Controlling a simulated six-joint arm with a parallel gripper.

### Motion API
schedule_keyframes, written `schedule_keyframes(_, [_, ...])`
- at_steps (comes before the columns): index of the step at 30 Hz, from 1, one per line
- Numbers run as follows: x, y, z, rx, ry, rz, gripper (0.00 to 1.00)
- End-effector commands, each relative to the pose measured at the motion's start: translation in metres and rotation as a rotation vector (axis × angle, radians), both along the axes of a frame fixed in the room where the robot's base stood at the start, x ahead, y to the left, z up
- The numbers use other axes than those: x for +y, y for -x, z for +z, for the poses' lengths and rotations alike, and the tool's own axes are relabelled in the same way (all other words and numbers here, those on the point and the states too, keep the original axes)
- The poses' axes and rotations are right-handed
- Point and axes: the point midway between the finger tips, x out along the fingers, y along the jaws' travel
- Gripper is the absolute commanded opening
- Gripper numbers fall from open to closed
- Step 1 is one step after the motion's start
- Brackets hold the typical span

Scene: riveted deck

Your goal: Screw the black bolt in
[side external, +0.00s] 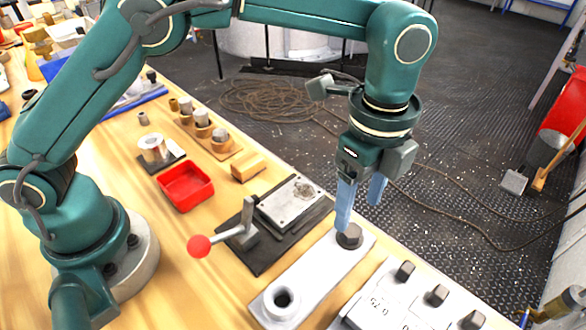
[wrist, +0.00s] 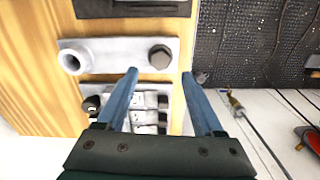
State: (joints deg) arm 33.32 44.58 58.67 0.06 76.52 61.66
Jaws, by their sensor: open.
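The black bolt (side external: 349,237) shows a dark hex head standing at the far right end of a light grey plate (side external: 311,270). In the wrist view the bolt head (wrist: 160,57) sits at the plate's right end. A raised round collar with a hole (side external: 281,302) is at the plate's other end; it also shows in the wrist view (wrist: 72,61). My gripper (side external: 359,213) is open and empty, pointing down just above the bolt. In the wrist view the bolt head appears between and slightly beyond the fingertips (wrist: 160,72). How deep the bolt sits is hidden.
A clamp with a red ball handle (side external: 199,246) and a metal block (side external: 292,203) stand left of the plate. A light block with several dark knobs (side external: 437,295) is at the right. The bench edge is close behind the bolt.

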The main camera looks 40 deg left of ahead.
Motion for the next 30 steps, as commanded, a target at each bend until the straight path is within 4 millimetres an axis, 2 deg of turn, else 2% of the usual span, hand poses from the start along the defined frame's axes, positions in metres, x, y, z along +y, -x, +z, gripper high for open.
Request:
schedule_keyframes(12, [0.001, 0.000, -0.002, 0.002, 0.004, 1.078, 0.69])
schedule_keyframes(18, [0.001, 0.000, -0.003, 0.003, 0.005, 1.507, 0.69])
schedule_keyframes(24, [0.001, 0.000, -0.004, 0.004, 0.003, 1.712, 0.69])
schedule_keyframes(30, [0.002, 0.000, -0.023, 0.005, -0.003, 1.737, 0.69])
